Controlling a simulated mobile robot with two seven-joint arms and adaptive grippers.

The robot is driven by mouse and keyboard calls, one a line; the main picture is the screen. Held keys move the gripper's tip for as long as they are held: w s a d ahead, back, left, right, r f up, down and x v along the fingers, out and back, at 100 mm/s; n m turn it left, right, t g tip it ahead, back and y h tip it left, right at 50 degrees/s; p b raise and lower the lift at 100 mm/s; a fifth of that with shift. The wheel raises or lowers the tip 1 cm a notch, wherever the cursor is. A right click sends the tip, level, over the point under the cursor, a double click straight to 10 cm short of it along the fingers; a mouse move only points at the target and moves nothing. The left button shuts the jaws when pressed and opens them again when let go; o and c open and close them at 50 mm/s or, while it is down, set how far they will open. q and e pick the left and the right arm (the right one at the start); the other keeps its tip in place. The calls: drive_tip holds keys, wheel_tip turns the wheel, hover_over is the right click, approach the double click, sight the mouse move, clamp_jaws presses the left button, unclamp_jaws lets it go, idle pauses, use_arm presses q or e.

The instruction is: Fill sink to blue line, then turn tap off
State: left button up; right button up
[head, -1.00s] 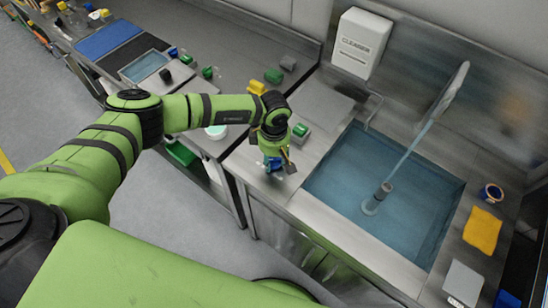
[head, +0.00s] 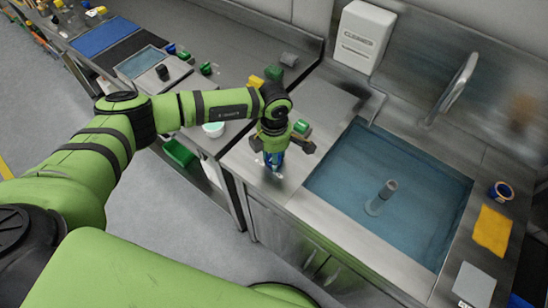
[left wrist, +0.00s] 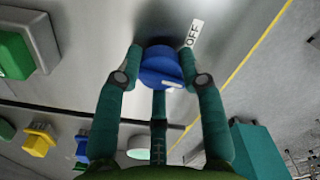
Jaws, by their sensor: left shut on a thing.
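My left gripper (head: 274,150) reaches down to the steel counter at the left of the sink. In the left wrist view its fingers (left wrist: 163,62) are shut around a round blue knob (left wrist: 162,68) with a white mark. A label reading OFF (left wrist: 193,33) sits beside the knob. The sink (head: 331,190) holds blue-tinted water (head: 400,170), with an upright grey pipe (head: 381,197) standing in it. The curved tap spout (head: 457,84) at the back has no stream below it. I cannot make out a blue line. My right gripper is not in view.
A green block-like control (head: 301,128) stands close to my left gripper, with a yellow one (head: 255,82) farther back. A yellow cloth (head: 492,231), a blue-rimmed cup (head: 501,191) and a pale pad (head: 473,285) lie right of the sink. A cleaner dispenser (head: 363,38) hangs above.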

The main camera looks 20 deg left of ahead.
use_arm(q)
drive_tip(key=n+b, duration=0.1)
drive_tip(key=n, duration=0.1)
drive_tip(key=n+b, duration=0.1)
drive_tip(key=n, duration=0.2)
drive_tip(key=shift+f+n, duration=0.2)
drive_tip(key=shift+n, duration=0.1)
drive_tip(key=shift+r+n+b, duration=0.1)
drive_tip(key=shift+n+b, duration=0.85)
drive_tip(key=shift+n, duration=1.15)
drive_tip(key=o, duration=1.1)
drive_tip(key=shift+o, duration=0.2)
drive_tip(key=shift+r, duration=0.1)
drive_tip(key=shift+r, duration=0.2)
wheel_tip(320, 180, up, 12)
drive_tip(key=shift+f, duration=0.25)
